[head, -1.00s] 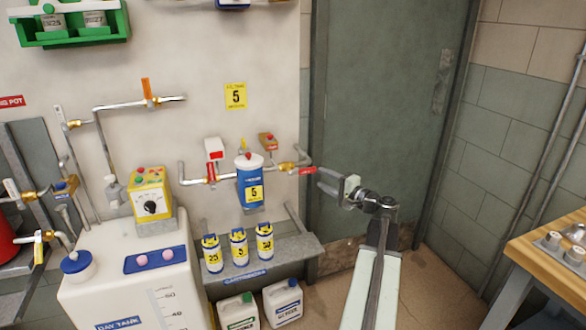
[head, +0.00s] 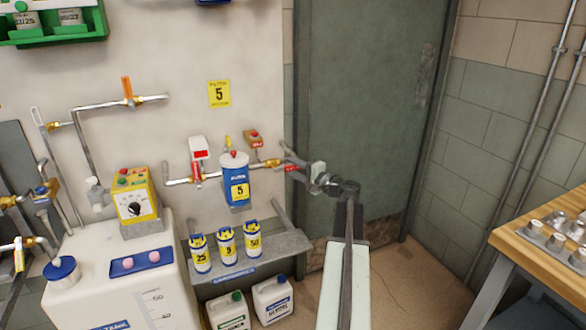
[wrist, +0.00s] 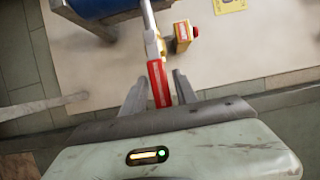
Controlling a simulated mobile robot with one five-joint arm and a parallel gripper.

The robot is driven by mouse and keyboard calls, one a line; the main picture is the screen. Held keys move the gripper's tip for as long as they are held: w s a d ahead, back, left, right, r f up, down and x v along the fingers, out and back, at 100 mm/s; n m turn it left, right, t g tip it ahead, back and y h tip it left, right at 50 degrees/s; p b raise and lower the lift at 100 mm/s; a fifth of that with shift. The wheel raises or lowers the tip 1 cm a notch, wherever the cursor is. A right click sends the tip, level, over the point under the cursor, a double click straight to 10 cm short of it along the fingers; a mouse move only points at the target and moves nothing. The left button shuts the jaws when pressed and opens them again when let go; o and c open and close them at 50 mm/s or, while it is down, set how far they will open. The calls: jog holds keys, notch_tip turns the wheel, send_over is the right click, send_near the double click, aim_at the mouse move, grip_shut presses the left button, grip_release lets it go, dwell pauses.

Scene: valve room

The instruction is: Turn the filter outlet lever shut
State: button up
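The filter outlet lever is the red handle (head: 291,168) at the brass valve (head: 271,163) right of the blue filter housing (head: 237,184). It points right, roughly along the pipe. In the wrist view the red lever (wrist: 158,84) lies between the two fingers of my gripper (wrist: 160,92), with a gap visible on each side. My gripper (head: 300,166) is open around the lever's outer end. In the head view the fingers partly cover the lever. Whether a finger touches it, I cannot tell.
A small yellow box with a red button (head: 254,139) sits above the outlet valve. Another red lever (head: 197,172) is left of the filter. Several cartridges (head: 226,242) stand on the shelf below. A green door (head: 362,120) is behind my arm; a wooden bench (head: 530,245) is at right.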

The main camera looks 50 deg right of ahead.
grip_shut()
dwell(1.2)
